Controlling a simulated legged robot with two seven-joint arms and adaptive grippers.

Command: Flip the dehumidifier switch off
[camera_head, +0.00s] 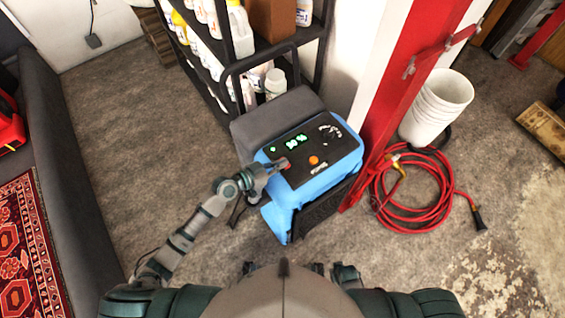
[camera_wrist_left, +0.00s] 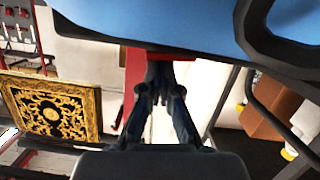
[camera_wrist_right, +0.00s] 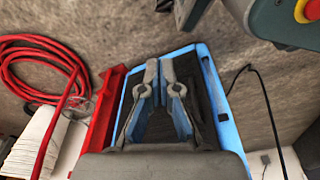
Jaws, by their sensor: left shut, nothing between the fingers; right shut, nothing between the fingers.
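The blue dehumidifier (camera_head: 318,160) stands in the middle of the head view. Its dark top panel has a green lit display (camera_head: 296,142), a dial (camera_head: 330,132), an orange button (camera_head: 314,160) and a small red switch (camera_head: 285,163) at the left edge. My left gripper (camera_head: 280,166) is shut and empty, its tips at the red switch and partly covering it; contact is unclear. In the left wrist view its fingertips (camera_wrist_left: 160,60) are just under the blue body (camera_wrist_left: 190,22). My right gripper (camera_wrist_right: 158,66) is shut and empty, before the dehumidifier's dark grille and blue frame (camera_wrist_right: 214,92).
A black shelf of bottles (camera_head: 240,60) stands behind the dehumidifier. A red post (camera_head: 385,95), white buckets (camera_head: 436,105) and a coiled red hose (camera_head: 415,222) are at its right. A rug (camera_head: 30,245) lies at the left. The floor between is clear.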

